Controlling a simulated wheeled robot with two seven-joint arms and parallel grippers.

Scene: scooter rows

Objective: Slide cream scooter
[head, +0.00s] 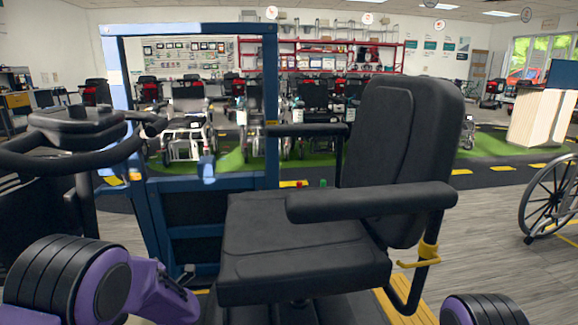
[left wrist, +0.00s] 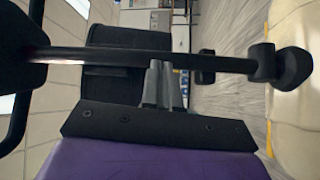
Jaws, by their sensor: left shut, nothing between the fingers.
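In the left wrist view my left gripper (left wrist: 162,85) is shut and empty. Its grey fingertips meet at a black bar (left wrist: 215,62) that crosses the picture; I cannot tell whether they touch it. A cream padded surface (left wrist: 298,110) fills the right edge of that view; I cannot tell whether it belongs to the cream scooter. No cream scooter shows clearly there. My right gripper is out of view.
Several scooters and wheelchairs stand in a row at the back on green flooring (head: 485,143). A wheelchair wheel (head: 548,200) is at the right edge. Cream upright panels (head: 540,118) stand at the right. Grey floor (head: 485,220) is clear between the seat and that wheel.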

